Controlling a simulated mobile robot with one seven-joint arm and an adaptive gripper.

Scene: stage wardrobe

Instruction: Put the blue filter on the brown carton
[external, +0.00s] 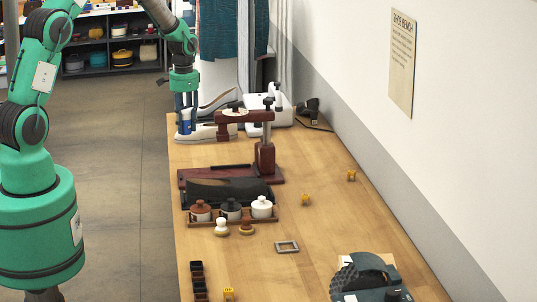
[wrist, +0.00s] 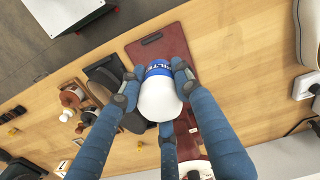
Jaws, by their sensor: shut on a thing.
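The blue filter (external: 185,121) is a small blue and white cylinder. It also shows in the wrist view (wrist: 159,92), with its white rounded end toward the camera and a blue lettered band beyond. My gripper (external: 187,108) is shut on it, with fingers on both sides (wrist: 154,80). In the external view it is at the far left end of the bench, close to a pale shoe-shaped item; I cannot tell how high it hangs. I cannot make out a brown carton for certain in either view.
The bench's right middle is mostly clear.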

